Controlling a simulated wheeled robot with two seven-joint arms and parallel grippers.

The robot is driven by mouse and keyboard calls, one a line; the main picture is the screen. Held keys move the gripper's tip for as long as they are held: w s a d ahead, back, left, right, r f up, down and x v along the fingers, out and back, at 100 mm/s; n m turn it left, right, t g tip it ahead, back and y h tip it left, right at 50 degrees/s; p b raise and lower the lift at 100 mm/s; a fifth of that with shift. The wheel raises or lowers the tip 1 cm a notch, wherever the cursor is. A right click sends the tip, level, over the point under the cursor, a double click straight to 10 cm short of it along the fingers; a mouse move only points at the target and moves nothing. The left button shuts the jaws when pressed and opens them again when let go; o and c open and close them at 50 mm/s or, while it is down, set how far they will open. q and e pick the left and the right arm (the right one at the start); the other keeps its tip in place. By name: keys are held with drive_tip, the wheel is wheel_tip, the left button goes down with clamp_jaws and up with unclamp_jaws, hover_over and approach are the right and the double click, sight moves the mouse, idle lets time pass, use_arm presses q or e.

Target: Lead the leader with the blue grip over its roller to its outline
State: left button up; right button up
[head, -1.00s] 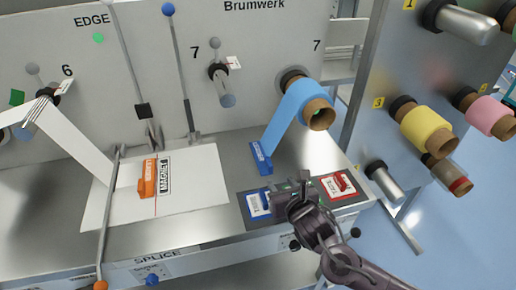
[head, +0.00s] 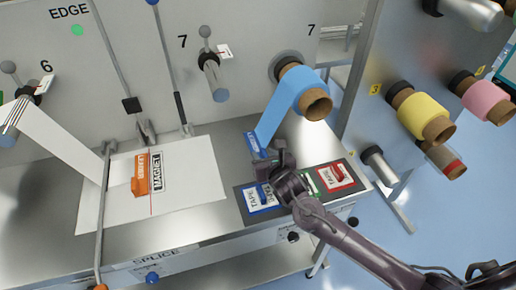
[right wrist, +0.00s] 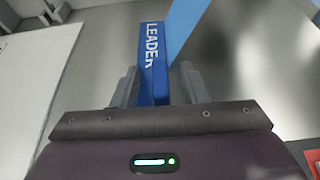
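The leader with the blue grip (head: 254,141) hangs on the end of the blue web (head: 285,105), just above or on the metal table, below the blue roll at station 7. In the right wrist view the blue grip (right wrist: 153,60), lettered LEADER, stands between my right gripper's two fingers (right wrist: 158,88). The fingers look apart, with a gap at the right side. In the head view my right gripper (head: 271,157) is at the grip's near end and hides part of it. A roller (head: 213,80) sticks out left of the roll. I cannot make out the outline. My left gripper is not in view.
An orange LEADER grip (head: 140,176) lies on a white sheet (head: 195,188) beside a MAGNET label. Blue and red TAPE pads (head: 335,176) lie near the front edge. A rack with yellow (head: 420,112) and pink rolls stands right. Upright rods rise at the left.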

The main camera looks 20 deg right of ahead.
drive_tip(key=shift+w, duration=0.1)
clamp_jaws()
idle(0.4)
